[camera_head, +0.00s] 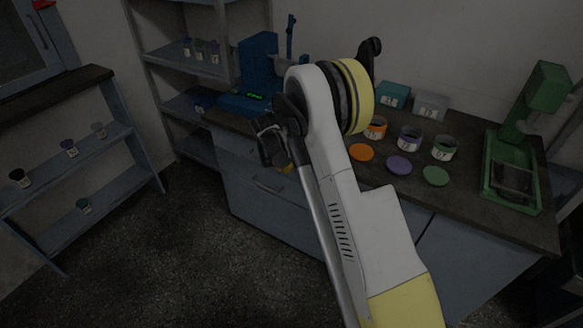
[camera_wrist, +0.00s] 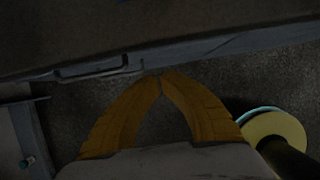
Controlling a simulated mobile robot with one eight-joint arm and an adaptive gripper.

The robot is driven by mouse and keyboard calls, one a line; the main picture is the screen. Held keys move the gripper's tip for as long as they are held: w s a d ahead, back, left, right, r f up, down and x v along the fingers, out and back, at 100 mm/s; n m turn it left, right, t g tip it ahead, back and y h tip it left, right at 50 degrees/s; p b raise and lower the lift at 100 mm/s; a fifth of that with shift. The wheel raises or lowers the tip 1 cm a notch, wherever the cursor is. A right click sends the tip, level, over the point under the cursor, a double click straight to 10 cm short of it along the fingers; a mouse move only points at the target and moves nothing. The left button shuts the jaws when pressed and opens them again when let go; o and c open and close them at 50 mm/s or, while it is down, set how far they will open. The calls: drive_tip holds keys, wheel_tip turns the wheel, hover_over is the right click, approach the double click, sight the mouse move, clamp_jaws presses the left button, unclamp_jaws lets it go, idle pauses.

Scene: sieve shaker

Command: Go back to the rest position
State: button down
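My gripper (camera_head: 287,167) hangs in front of the counter's front edge, partly hidden by my own arm in the head view. In the wrist view its two yellow fingers (camera_wrist: 161,77) meet at their tips, with nothing seen between them. Below them is the dark floor, and the counter's front with a drawer handle (camera_wrist: 95,70) is just beyond. My arm is raised and bent across the middle of the head view, and it hides part of the counter.
The counter (camera_head: 470,205) holds a blue machine (camera_head: 259,65), orange (camera_head: 376,128), purple (camera_head: 409,139) and green (camera_head: 444,148) jars with lids in front, two boxes and a green machine (camera_head: 512,150). Shelves with small jars stand left. The floor (camera_head: 180,240) between is clear.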

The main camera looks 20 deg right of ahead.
drive_tip(key=p+v, duration=0.1)
drive_tip(key=v, duration=0.5)
drive_tip(key=shift+a+f+p, duration=0.1)
drive_tip(key=shift+a+p, duration=0.05)
drive_tip(key=shift+p, duration=0.2)
